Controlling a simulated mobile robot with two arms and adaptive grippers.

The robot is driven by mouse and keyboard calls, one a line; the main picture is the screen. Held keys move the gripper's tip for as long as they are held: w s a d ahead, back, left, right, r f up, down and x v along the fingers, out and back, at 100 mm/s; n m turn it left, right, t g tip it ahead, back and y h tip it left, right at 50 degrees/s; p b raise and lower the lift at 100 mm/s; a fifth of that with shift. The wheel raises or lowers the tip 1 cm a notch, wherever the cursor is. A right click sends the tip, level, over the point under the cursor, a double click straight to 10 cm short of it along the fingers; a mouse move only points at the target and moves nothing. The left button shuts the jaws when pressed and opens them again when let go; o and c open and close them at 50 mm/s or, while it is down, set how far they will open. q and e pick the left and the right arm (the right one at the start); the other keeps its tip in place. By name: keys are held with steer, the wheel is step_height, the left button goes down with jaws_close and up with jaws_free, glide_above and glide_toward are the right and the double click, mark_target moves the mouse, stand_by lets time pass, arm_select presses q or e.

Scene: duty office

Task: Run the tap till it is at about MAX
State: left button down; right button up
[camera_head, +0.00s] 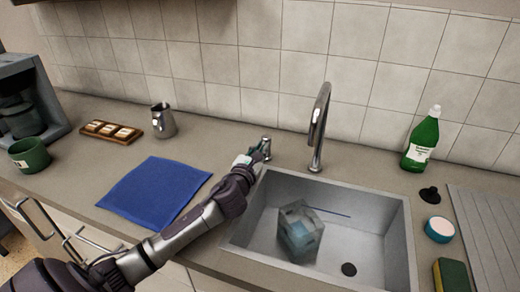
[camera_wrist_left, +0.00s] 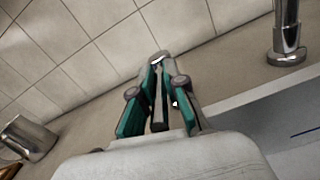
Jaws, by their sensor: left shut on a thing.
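The tap (camera_head: 318,135) is a tall chrome spout behind the sink; its base also shows in the left wrist view (camera_wrist_left: 287,45). No stream of water is discernible below it. My left gripper (camera_head: 262,151) is shut on the small metal tap lever (camera_head: 266,143) left of the spout; in the left wrist view the teal fingers (camera_wrist_left: 158,85) close around it, hiding part of it. A clear container (camera_head: 301,232) stands in the sink (camera_head: 258,226), with a bluish area low inside. I cannot read a MAX mark or tell the water level. My right gripper is not in view.
A metal jug (camera_head: 162,121), wooden tray (camera_head: 112,131) and green mug (camera_head: 29,155) stand further left. A green bottle (camera_head: 421,142), black stopper (camera_head: 430,194) and sponge (camera_head: 452,275) are at the right.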

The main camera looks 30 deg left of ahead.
arm_select(q)
steer(key=shift+s+a+r+m+h+p, duration=0.15)
steer(key=shift+a+m+h+p, duration=0.25)
steer(key=shift+m+h, duration=0.25)
steer(key=h, duration=0.1)
steer(key=m+h, duration=0.1)
steer(key=shift+a+f+h, duration=0.25)
steer(key=shift+a+h, duration=0.1)
steer(key=shift+a, duration=0.05)
steer(key=shift+r+m+h+b, duration=0.1)
steer(key=shift+m+h+b, duration=0.35)
steer(key=shift+m+h, duration=0.15)
steer(key=c, duration=1.2)
jaws_free()
steer(key=s, duration=1.2)
steer(key=shift+a, duration=0.4)
